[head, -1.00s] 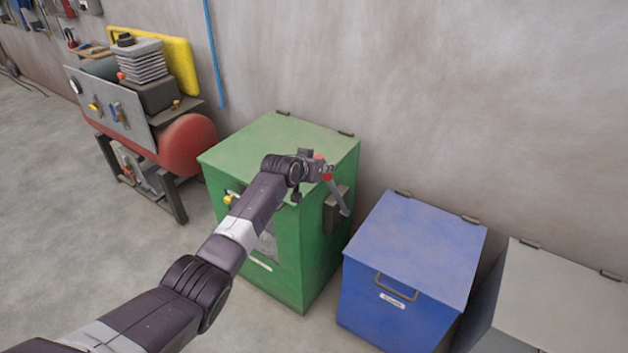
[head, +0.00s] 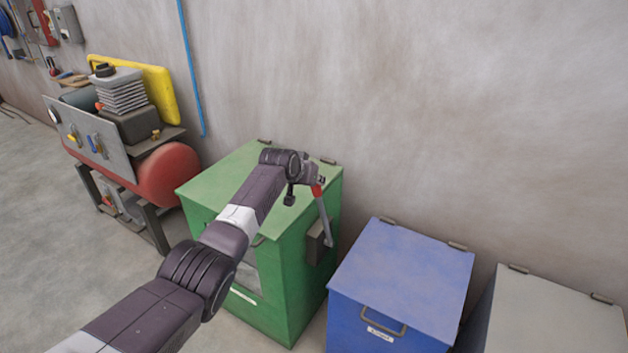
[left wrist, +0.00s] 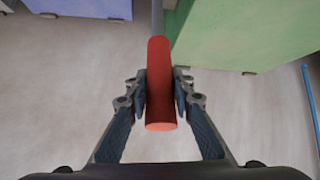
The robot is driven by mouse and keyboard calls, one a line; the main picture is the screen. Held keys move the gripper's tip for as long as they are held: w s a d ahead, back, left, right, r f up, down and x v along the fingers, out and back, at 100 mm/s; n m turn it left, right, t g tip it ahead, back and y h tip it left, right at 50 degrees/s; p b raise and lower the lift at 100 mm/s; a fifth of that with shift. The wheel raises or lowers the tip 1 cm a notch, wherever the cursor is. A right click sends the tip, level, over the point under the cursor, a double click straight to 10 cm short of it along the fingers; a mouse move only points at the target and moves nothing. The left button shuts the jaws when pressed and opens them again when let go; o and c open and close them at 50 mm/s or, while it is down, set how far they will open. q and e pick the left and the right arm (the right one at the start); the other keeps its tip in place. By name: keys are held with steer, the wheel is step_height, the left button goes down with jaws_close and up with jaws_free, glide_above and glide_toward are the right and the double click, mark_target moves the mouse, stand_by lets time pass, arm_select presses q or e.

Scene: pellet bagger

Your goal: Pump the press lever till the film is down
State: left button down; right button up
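The green press (head: 305,270) stands against the wall. Its grey lever (head: 323,222) comes up from a dark bracket (head: 316,243) on its right side and leans slightly left at its red-handled top. My left gripper (head: 316,186) is at the red handle, above the press's right edge. In the left wrist view the red handle (left wrist: 161,85) lies between both fingers, and they are closed on it. The front window (head: 246,276) is partly behind my arm; I cannot make out any film. My right gripper is not in view.
A blue lidded bin (head: 400,270) and a grey bin (head: 555,315) stand to the right of the press. A compressor with a red tank (head: 170,174) stands to its left. Bare wall rises behind the press.

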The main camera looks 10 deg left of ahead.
arm_select(q)
steer(key=c, duration=1.7)
jaws_free()
steer(key=shift+o, duration=0.2)
steer(key=v, duration=1.2)
